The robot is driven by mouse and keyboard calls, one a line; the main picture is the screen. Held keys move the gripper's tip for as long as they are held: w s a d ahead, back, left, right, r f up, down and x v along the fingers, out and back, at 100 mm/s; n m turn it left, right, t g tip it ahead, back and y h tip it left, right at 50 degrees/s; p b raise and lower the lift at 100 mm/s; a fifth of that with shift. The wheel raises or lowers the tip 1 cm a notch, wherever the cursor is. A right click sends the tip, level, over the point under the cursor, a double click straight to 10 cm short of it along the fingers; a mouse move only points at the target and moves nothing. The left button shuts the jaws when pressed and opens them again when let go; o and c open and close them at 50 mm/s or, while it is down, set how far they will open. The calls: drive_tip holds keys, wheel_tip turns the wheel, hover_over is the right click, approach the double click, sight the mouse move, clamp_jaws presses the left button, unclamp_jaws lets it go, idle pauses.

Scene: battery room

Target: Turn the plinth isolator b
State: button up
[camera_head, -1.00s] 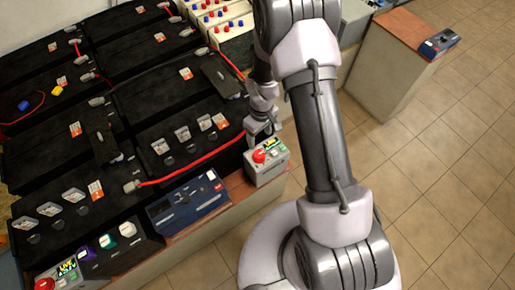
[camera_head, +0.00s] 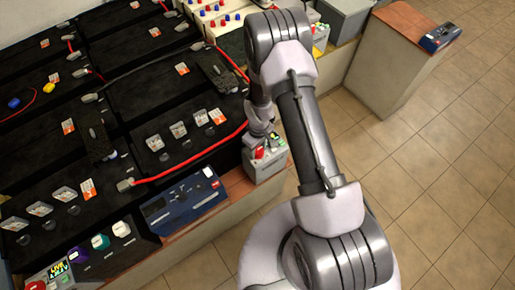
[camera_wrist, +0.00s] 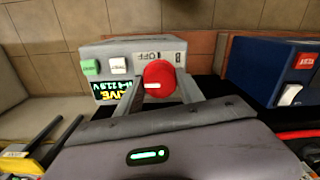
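A grey isolator box (camera_head: 265,170) with a red rotary knob stands at the front right end of the battery bench. In the wrist view the box (camera_wrist: 105,53) shows its red knob (camera_wrist: 160,75) with a white mark lying roughly level, an "OFF" label, green and white buttons and a lit "LIVE" display. My gripper (camera_wrist: 161,88) has one finger on each side of the knob. Whether the fingers press on it cannot be told. In the head view my gripper (camera_head: 264,146) partly hides the box top.
A blue unit (camera_head: 185,203) stands left of the box; it also shows in the wrist view (camera_wrist: 270,70). Black batteries (camera_head: 155,100) with red cables fill the bench. Another grey box (camera_head: 55,275) with a display sits lower left. Tiled floor (camera_head: 440,160) is open at right.

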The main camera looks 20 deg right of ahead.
drive_tip(key=c, duration=0.8)
drive_tip(key=shift+m, duration=0.3)
drive_tip(key=m+b, duration=0.1)
drive_tip(key=m, duration=0.2)
drive_tip(key=shift+m, duration=0.3)
drive_tip(key=m, duration=0.4)
drive_tip(key=shift+m+b, duration=0.3)
drive_tip(key=shift+b, duration=0.05)
drive_tip(key=m, duration=0.4)
drive_tip(key=shift+m, duration=0.3)
drive_tip(key=shift+m+t+p, duration=0.3)
drive_tip(key=shift+m+p, duration=0.25)
drive_tip(key=shift+m, duration=1.65)
